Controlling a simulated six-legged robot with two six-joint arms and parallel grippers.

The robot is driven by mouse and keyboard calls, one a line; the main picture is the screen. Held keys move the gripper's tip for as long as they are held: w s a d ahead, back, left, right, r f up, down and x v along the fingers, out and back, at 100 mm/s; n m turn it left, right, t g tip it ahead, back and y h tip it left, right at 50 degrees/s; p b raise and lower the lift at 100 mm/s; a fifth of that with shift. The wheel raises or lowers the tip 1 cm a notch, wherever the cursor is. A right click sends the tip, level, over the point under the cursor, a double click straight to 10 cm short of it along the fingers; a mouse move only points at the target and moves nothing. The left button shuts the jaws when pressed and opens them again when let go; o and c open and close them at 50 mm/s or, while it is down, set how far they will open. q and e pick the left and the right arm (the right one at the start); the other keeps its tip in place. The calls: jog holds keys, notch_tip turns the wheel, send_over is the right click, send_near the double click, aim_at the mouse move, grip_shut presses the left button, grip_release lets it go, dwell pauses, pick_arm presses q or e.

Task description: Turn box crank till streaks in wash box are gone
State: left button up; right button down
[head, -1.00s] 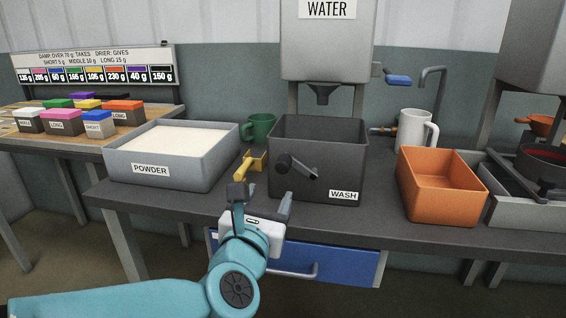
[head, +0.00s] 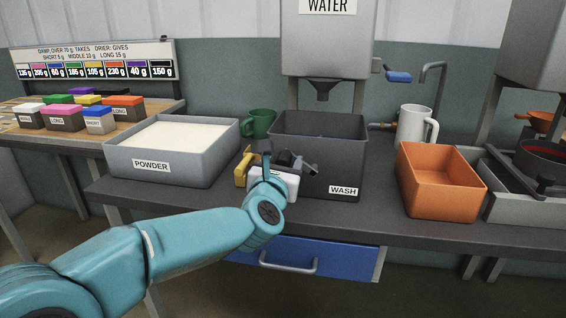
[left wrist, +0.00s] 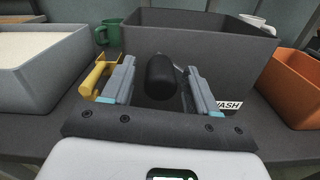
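The dark grey wash box (head: 345,172) stands on the bench, with its label at the lower right of its front. Its crank (head: 284,158) is on the front wall, partly hidden by my left gripper (head: 286,168). In the left wrist view, the crank's black handle (left wrist: 161,78) sits between the two fingers of my left gripper (left wrist: 160,74). The fingers are open, with a gap on each side of the handle. Most of the inside of the wash box is hidden, and I cannot make out streaks. My right gripper is not in view.
A yellow-handled tool (head: 242,170) lies just left of the gripper, close to the powder tray (head: 190,170). A green mug (head: 262,122) stands behind. The orange bin (head: 438,200) is right of the wash box. A blue drawer (head: 340,258) is below.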

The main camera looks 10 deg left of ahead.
pick_arm(q)
grip_shut()
jog(key=shift+d+r+m+p, duration=0.35)
jog(key=shift+r+m, duration=0.05)
jog(key=shift+m, duration=0.3)
jog(key=shift+d+r+m+p, duration=0.3)
jog(key=shift+r+m, duration=0.1)
jog(key=shift+m, duration=0.3)
jog(key=d+f+m+p, duration=0.1)
jog(key=d+m+p, duration=0.6)
jog(key=m, duration=1.2)
jog(key=shift+d+f+m+p, duration=0.3)
jog(key=shift+d+p, duration=0.1)
jog(key=shift+d, duration=1.7)
